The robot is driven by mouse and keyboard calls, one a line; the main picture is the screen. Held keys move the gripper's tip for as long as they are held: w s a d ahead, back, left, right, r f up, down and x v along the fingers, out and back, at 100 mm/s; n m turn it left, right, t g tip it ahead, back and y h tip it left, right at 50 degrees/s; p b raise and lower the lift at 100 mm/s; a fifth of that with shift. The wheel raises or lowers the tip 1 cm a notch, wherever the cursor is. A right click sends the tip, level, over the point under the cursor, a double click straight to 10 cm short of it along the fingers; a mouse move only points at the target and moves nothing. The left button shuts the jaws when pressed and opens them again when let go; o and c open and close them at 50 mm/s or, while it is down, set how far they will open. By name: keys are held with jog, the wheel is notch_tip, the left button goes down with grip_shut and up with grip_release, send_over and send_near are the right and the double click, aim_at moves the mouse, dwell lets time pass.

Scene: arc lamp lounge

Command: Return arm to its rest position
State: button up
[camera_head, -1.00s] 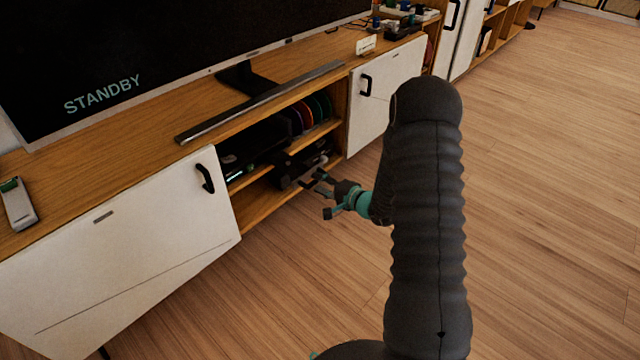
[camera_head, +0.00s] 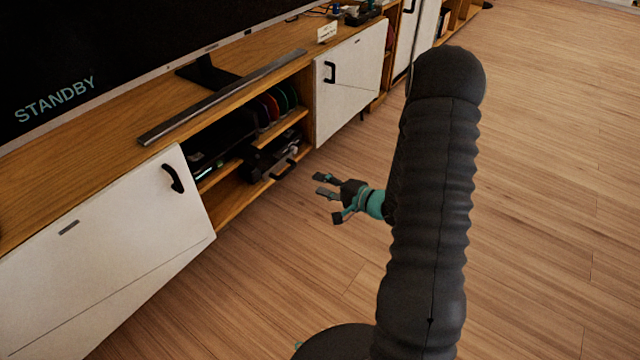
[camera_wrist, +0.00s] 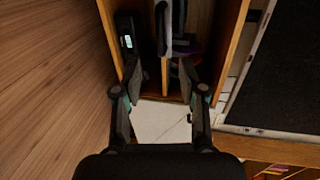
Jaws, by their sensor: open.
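My arm stands up in the right half of the head view, its dark ribbed sleeve bent over at the top. My gripper (camera_head: 327,194) is to the left of the arm, above the wood floor and in front of the low TV cabinet (camera_head: 110,196). Its fingers are spread and I see nothing between them. In the wrist view my gripper (camera_wrist: 161,88) also has its fingers apart, with the open cabinet shelves and a white door beyond. The gripper is clear of the cabinet in the head view.
The open cabinet bay holds dark devices (camera_head: 268,155) and upright coloured discs (camera_head: 272,106). White doors (camera_head: 348,82) with black handles flank it. A TV (camera_head: 90,55) reading STANDBY stands on top. The wood floor (camera_head: 550,200) at right is clear.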

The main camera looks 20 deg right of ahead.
dwell(0.4)
jog(key=s+d+f+n+g+h, duration=0.35)
jog(key=d+f+h, duration=0.3)
jog(key=f, duration=0.35)
jog(key=s+d+r+n+g+h, duration=0.3)
jog(key=s+d+r+g+h, duration=0.25)
jog(key=s, duration=0.25)
jog(key=s+a+r+n+y, duration=0.1)
jog(key=s+a+r, duration=0.4)
jog(key=r, duration=0.5)
jog(key=s+a+r+n+t+p, duration=0.1)
jog(key=s+a+r, duration=0.5)
jog(key=r, duration=0.4)
jog(key=s+a+r+n+t+y, duration=0.1)
jog(key=s+a+r+n, duration=0.1)
jog(key=s+a+r, duration=0.4)
notch_tip(320, 180, up, 5)
jog(key=shift+s+r+y+p, duration=0.1)
jog(key=shift+s+y+p, duration=0.2)
jog(key=shift+s+p, duration=0.1)
